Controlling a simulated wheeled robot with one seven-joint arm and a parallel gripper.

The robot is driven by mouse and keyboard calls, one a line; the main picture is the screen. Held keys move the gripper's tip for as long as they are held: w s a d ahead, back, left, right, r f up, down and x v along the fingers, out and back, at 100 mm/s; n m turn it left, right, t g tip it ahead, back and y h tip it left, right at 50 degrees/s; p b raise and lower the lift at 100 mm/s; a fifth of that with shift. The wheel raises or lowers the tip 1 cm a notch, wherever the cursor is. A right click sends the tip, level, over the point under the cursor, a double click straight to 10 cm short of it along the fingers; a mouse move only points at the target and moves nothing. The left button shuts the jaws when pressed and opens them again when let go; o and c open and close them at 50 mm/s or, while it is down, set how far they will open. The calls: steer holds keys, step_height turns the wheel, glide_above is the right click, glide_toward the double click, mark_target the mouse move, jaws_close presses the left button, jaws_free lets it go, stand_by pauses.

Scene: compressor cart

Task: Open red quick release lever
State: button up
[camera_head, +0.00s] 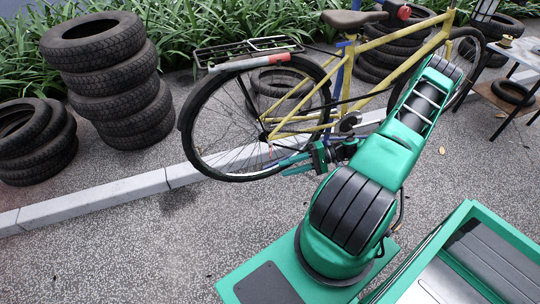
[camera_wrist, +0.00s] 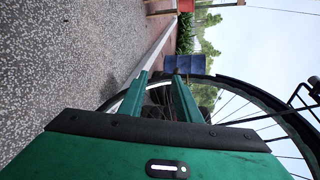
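A yellow bicycle (camera_head: 300,122) stands at the kerb with its rear wheel (camera_head: 215,163) towards me. At its rear hub is a small dark part with a reddish spot (camera_head: 272,150) near it; I cannot tell for sure that this is the red lever. My gripper (camera_head: 281,167) is beside the lower right part of the rear wheel, below the hub, fingers pointing left. In the wrist view my gripper (camera_wrist: 161,76) shows two green fingers held apart, with nothing gripped between them. The tyre (camera_wrist: 255,95) runs behind and beside them. No lever shows clearly in the wrist view.
Stacked tyres (camera_head: 110,85) stand at left, more tyres (camera_head: 390,50) behind the bicycle. A low kerb (camera_head: 120,190) crosses the pavement. A table (camera_head: 515,55) is at right. A blue barrel (camera_wrist: 188,64) shows in the wrist view. The pavement in front is clear.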

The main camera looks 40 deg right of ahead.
steer(key=d+r+t, duration=0.2)
steer(key=d+t, duration=0.3)
steer(key=shift+m, duration=0.3)
steer(key=x, duration=1.1)
steer(key=shift+w+d, duration=0.25)
steer(key=shift+w, duration=0.1)
steer(key=shift+c, duration=0.5)
jaws_close()
